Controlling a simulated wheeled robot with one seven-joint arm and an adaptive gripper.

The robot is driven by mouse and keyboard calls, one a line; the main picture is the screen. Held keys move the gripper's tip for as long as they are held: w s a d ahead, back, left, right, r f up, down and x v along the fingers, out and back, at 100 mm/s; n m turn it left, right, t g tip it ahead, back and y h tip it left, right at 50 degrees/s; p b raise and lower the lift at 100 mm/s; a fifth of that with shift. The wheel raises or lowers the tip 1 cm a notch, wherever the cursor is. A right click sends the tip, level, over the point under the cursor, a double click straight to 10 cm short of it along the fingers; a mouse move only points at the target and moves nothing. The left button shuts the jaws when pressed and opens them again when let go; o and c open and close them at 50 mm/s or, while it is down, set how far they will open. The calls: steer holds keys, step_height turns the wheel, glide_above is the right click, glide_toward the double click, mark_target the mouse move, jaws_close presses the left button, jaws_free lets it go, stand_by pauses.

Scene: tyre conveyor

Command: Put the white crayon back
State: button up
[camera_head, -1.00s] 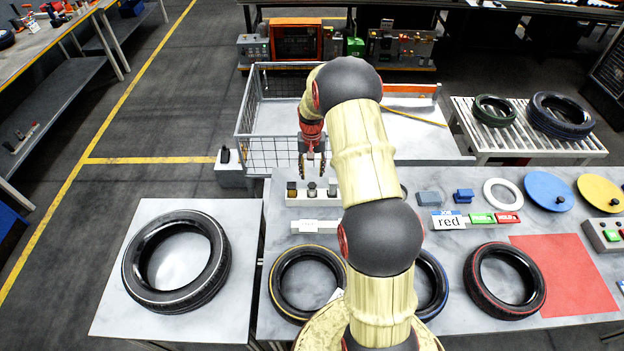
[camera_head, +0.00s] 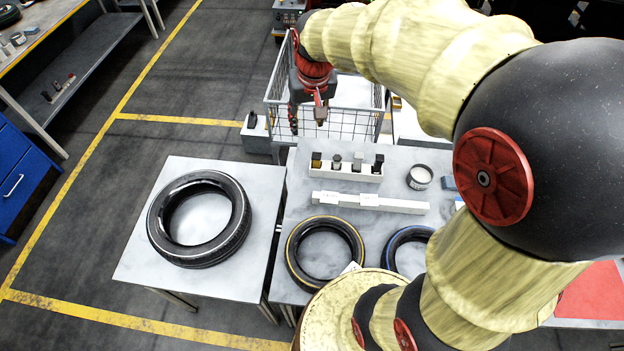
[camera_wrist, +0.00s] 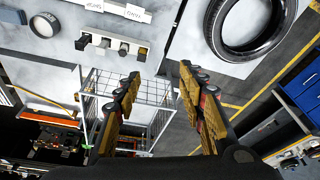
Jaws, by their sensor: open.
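A white crayon holder (camera_head: 345,176) stands on the grey table, with several short dark-topped crayons upright in it. It also shows in the wrist view (camera_wrist: 110,52), where one crayon (camera_wrist: 123,48) looks pale grey-white and the others look yellowish, grey or black. I cannot tell for certain which is the white one. My gripper (camera_head: 307,117) is open above the wire cage, behind and left of the holder. In the wrist view my gripper's fingers (camera_wrist: 160,72) are spread wide with nothing between them.
A long white labelled bar (camera_head: 390,204) lies in front of the holder, and a round tin (camera_head: 420,178) stands right of it. A white-striped tyre (camera_head: 240,235) lies on the left table; a yellow-striped tyre (camera_head: 350,238) is nearer. The wire cage (camera_head: 352,122) is behind the table.

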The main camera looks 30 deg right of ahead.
steer(key=s+a+r+n+t, duration=0.1)
steer(key=s+a+r, duration=0.1)
steer(key=s+a, duration=0.3)
steer(key=s+a+r+n+t, duration=0.1)
steer(key=s+a, duration=0.4)
steer(key=s, duration=0.9)
step_height(320, 180, up, 2)
steer(key=shift+s+r+n+t+y, duration=0.15)
steer(key=shift+s+n+t+y, duration=0.15)
steer(key=shift+n, duration=0.4)
